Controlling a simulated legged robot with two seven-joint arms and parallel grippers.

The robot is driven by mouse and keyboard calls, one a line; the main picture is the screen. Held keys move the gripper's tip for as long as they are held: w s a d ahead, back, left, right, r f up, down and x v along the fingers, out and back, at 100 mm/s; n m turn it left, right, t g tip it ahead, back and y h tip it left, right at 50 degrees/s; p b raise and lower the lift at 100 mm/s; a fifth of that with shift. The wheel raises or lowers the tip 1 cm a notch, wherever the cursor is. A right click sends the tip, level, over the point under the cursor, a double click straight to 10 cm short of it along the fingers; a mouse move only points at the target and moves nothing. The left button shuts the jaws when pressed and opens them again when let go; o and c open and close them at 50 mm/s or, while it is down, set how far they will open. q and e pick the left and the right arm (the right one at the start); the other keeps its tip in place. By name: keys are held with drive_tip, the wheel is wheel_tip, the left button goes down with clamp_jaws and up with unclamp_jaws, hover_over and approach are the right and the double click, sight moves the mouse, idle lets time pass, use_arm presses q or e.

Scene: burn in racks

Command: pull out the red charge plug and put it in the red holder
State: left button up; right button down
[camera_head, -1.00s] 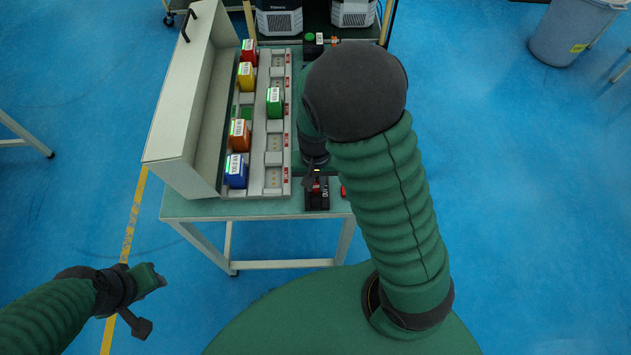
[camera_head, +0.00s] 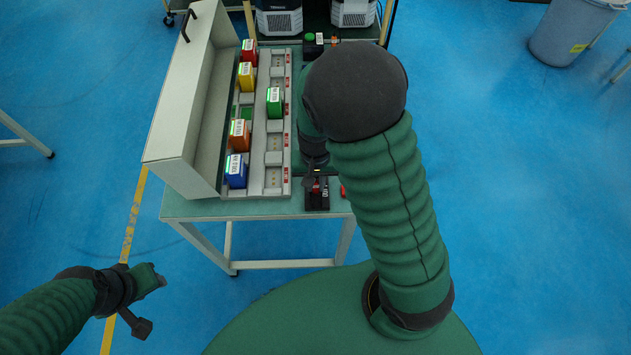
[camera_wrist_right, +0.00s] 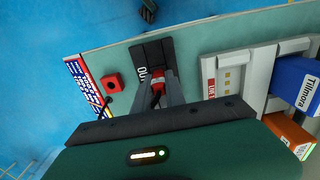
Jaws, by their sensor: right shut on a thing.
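The red charge plug (camera_wrist_right: 158,77) sits between the two fingers of my right gripper (camera_wrist_right: 160,92) in the right wrist view, and the gripper is shut on it. The plug is at the end of a black block (camera_wrist_right: 150,54) with white lettering; I cannot tell whether it is still seated there. The red holder (camera_wrist_right: 112,83), a small red block with a dark hole, is on the table beside it. In the head view my right gripper (camera_head: 314,181) is over the black block, largely hidden by my arm. My left gripper (camera_head: 149,302) is open and empty, away from the table.
A grey rack (camera_head: 274,180) holds red, yellow, green, orange and blue (camera_head: 236,172) blocks. A tall pale panel (camera_head: 180,110) stands left of it. A printed label sheet (camera_wrist_right: 86,84) lies near the red holder. The table edge (camera_head: 250,208) is close by.

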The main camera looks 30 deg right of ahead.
drive_tip(key=shift+r+p, duration=0.75)
drive_tip(key=shift+p, duration=0.1)
idle(1.1)
drive_tip(key=shift+r+p, duration=1.05)
